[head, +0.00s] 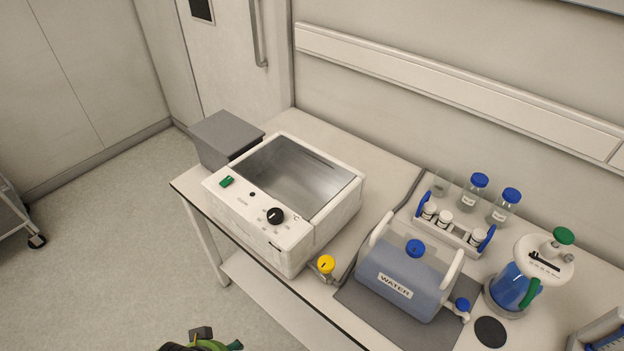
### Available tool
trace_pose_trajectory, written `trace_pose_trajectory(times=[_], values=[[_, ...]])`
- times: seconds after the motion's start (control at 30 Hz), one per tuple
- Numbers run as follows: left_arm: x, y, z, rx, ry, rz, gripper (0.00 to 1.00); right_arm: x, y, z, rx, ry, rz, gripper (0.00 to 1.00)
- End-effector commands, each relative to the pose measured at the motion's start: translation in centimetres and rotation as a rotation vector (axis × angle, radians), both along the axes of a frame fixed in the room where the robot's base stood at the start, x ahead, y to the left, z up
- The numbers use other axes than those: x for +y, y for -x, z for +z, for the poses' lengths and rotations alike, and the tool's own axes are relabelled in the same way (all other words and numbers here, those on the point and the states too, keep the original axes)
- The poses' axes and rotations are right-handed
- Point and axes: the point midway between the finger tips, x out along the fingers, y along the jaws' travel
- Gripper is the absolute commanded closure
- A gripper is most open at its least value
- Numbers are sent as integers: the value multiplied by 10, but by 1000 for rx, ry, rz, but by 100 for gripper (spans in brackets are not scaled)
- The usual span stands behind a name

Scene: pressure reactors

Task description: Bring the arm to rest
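At the bottom edge, left of the middle, a small black and green piece of my own body shows, cut off by the frame. I cannot tell which part of the arm it is, and no fingertips can be made out. Neither gripper is seen on the bench (385,170) or at any object. The piece appears over the floor, in front of the bench.
On the bench stand a white water bath (255,225), a grey box (222,138), a yellow-capped valve (326,265), a water container (400,280), a vial rack (450,226), blue-capped bottles (472,195) and a reactor vessel (518,282). Left floor is open; a cart (18,215) stands far left.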

Motion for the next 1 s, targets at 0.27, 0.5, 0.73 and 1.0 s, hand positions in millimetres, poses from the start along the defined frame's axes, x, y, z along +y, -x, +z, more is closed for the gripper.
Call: trace_pose_trajectory(times=[0.27,0.5,0.73,1.0], values=[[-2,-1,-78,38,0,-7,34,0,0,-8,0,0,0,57],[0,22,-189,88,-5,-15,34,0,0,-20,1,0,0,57],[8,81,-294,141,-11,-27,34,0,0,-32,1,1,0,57],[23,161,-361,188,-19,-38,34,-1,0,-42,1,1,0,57]])
